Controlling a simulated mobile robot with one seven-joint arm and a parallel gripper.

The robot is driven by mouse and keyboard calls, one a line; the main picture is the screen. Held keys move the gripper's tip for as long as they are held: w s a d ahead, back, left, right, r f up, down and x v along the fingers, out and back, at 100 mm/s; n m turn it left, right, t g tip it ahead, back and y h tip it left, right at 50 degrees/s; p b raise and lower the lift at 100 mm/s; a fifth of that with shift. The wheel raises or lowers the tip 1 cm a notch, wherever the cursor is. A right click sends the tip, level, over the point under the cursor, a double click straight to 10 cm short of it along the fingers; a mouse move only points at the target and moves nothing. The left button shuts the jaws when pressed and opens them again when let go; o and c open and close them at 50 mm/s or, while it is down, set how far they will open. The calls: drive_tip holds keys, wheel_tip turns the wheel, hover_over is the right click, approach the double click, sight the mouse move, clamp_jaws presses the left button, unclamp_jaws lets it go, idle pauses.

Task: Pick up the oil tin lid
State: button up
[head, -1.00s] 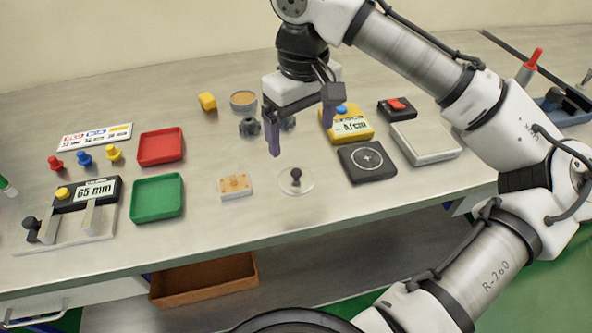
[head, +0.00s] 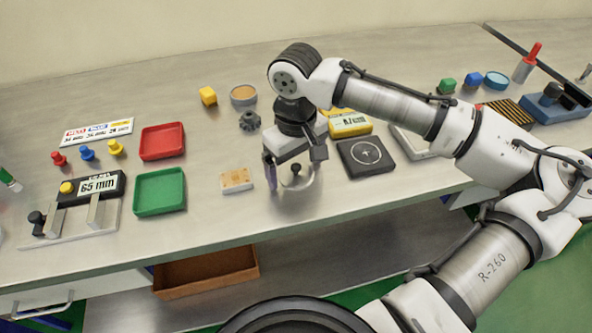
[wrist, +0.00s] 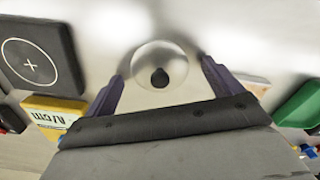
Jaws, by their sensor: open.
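A clear round lid (head: 310,186) with a dark knob (head: 296,169) lies on the metal bench, and I take it for the oil tin lid. My gripper (head: 294,170) is open above it, pointing down, with one purple finger left of the knob and the other on its right. In the wrist view the lid (wrist: 160,55) sits between the two spread fingertips (wrist: 160,72), its knob centred between them. The fingers appear apart from the knob. The exact height of the fingertips over the lid is hard to tell.
A black square plate with a cross (head: 366,156) and a yellow meter (head: 350,124) lie to the right. Green (head: 159,192) and red (head: 162,141) trays lie further left. A round tin (head: 243,95) stands behind.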

drive_tip(key=c, duration=1.1)
drive_tip(key=shift+o, duration=0.2)
drive_tip(key=shift+r, duration=0.1)
